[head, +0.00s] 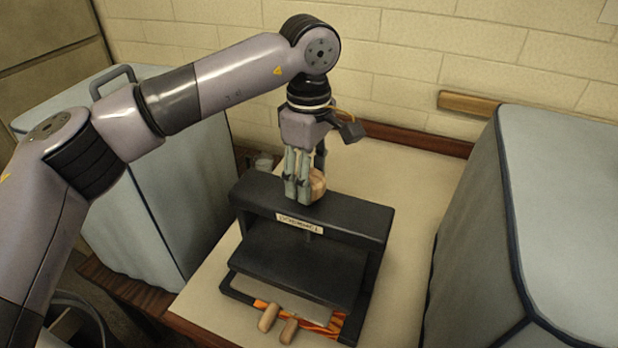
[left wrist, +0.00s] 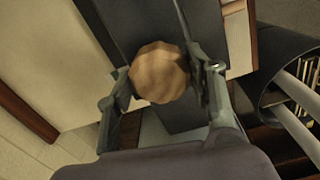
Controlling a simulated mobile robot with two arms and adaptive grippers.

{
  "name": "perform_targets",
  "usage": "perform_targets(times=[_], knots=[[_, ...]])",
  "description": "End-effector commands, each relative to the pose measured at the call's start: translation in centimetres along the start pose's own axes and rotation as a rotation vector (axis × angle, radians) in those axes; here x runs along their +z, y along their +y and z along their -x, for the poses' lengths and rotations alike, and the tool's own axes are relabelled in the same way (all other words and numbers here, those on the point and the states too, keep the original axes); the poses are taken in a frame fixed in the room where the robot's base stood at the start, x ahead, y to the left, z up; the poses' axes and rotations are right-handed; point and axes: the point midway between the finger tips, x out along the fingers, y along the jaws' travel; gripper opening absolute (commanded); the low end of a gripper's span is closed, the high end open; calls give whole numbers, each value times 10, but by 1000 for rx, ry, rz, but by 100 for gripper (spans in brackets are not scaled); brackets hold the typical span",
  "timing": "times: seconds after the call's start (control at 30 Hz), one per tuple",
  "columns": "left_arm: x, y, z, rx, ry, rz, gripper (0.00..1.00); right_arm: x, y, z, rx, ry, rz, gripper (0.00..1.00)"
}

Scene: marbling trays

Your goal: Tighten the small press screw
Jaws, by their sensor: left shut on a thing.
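The small press (head: 335,214) is a black frame standing on a pale table, with a label on its crossbar. Its screw has a round, ridged wooden knob (head: 318,184) on top of the crossbar. My left gripper (head: 305,190) reaches down from above and is shut on the knob. In the left wrist view the knob (left wrist: 159,73) sits between the two fingers, which partly hide its sides. The black plate (head: 300,262) hangs below the crossbar over the press bed. My right gripper is not in view.
Two wooden handles (head: 278,322) and an orange patterned sheet (head: 330,318) lie at the press's front. A large grey-blue box-like thing (head: 560,200) stands at the right, another (head: 160,205) at the left. A brick wall (head: 420,55) closes the back. The table (head: 425,175) is clear beside the press.

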Motion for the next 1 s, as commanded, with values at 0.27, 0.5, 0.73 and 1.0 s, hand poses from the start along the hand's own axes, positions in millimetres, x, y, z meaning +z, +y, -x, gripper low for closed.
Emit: perform_targets(times=[0.27, 0.5, 0.73, 1.0], knots=[[0, 1, 2, 4, -1, -244, 21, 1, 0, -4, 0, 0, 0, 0], [0, 1, 2, 4, 0, -402, 21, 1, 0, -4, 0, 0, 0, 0], [0, 1, 2, 5, 0, -489, 21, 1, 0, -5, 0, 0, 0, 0], [0, 1, 2, 5, 0, -522, 21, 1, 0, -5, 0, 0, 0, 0]])
